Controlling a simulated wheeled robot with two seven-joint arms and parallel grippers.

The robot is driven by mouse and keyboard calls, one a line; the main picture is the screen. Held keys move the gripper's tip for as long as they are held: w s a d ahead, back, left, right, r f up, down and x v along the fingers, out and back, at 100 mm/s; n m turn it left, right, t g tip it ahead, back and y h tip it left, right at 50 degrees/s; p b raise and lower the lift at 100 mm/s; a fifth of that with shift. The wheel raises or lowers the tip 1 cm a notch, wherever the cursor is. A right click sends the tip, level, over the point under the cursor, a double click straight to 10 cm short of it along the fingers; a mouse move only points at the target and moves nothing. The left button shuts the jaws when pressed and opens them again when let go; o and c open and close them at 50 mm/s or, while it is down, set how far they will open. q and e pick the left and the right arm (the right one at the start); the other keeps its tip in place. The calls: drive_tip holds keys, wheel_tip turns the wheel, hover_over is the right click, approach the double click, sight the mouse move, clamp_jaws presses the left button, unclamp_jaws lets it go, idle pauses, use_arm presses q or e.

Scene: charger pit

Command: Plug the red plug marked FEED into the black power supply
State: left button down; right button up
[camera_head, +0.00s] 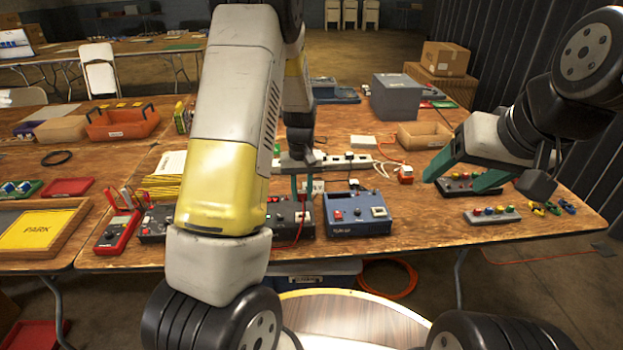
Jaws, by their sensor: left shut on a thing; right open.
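A black box with red parts on its front, likely the black power supply (305,226), stands at the table's front edge, partly hidden behind my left arm. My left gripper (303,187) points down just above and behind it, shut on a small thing. A white label (316,187) shows beside the fingertips; the rest of the held thing is hidden. I cannot read FEED anywhere. A thin red lead (300,232) hangs at the black box's front. My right gripper (455,168) is open and empty over the right side of the table, near a block with coloured buttons.
A blue supply (345,222) stands directly right of the black box. Behind are a white power strip (346,164) and an orange-red plug (405,174). A red multimeter (118,232) and another black box (155,224) are left. A grey button block (492,215) sits at right.

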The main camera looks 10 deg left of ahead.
sight(303, 218)
use_arm(q)
drive_tip(key=shift+f, duration=2.6)
drive_tip(key=shift+f, duration=0.5)
idle(0.4)
drive_tip(key=c, duration=1.1)
unclamp_jaws()
drive_tip(key=shift+o, duration=0.2)
drive_tip(key=o, duration=0.3)
drive_tip(key=shift+r, duration=3.75)
